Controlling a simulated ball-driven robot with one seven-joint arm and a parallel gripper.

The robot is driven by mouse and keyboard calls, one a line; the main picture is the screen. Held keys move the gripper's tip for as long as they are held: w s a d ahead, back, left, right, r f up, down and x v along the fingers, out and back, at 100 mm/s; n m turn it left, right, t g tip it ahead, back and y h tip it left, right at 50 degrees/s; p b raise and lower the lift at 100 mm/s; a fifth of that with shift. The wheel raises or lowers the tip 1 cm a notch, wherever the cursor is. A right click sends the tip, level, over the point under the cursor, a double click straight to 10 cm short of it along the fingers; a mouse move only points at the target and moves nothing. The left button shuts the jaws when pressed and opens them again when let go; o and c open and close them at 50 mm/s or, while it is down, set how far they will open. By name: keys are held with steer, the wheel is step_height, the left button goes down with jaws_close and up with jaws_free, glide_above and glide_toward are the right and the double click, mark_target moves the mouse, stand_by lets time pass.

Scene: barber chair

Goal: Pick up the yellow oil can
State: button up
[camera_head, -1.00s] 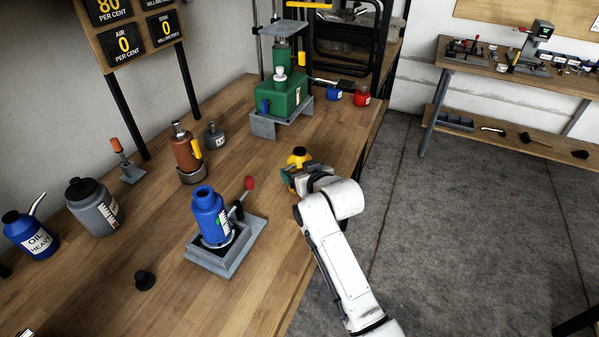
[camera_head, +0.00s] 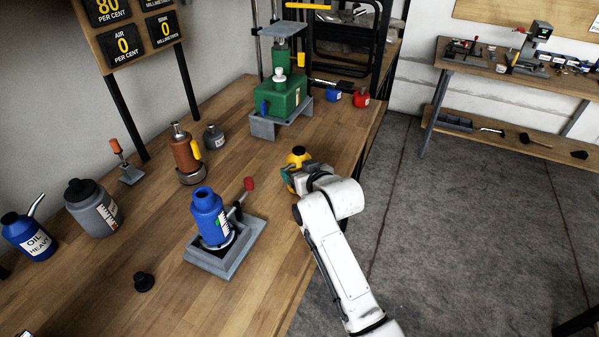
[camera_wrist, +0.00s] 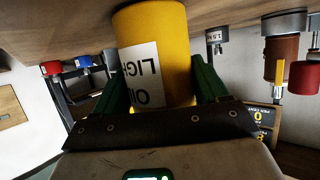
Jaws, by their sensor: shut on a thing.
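The yellow oil can (camera_head: 294,159) with a black cap is near the right edge of the wooden workbench, at the end of my arm. In the wrist view the yellow can (camera_wrist: 167,32) fills the centre, upside down in the picture, with a white label reading "LIGHT OIL". My gripper (camera_head: 292,178) is shut on the can, with its green fingers (camera_wrist: 163,88) on either side of the body. My gripper hides much of the can in the head view. I cannot tell whether its base touches the bench.
A blue bottle (camera_head: 207,217) stands on a grey stand with a red-knobbed lever to the left. A green unit (camera_head: 283,98) stands behind. A brown canister (camera_head: 185,152), a grey jug (camera_head: 92,208) and a blue oil can (camera_head: 28,238) are further left. Bare bench lies between.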

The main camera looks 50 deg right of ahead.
mark_target(301, 155)
steer(key=shift+r, duration=0.5)
steer(key=s+r, duration=0.1)
steer(key=r, duration=0.1)
steer(key=s+a+r, duration=0.1)
steer(key=r, duration=0.1)
steer(key=s+r, duration=0.1)
steer(key=r, duration=0.1)
steer(key=shift+s+a+r+b, duration=0.25)
steer(key=shift+s+a+b, duration=0.05)
steer(key=shift+s+b, duration=0.1)
steer(key=v, duration=1.1)
steer(key=shift+w+a+r+b, duration=0.2)
steer(key=shift+a+r+b, duration=0.05)
steer(key=shift+r+b, duration=0.2)
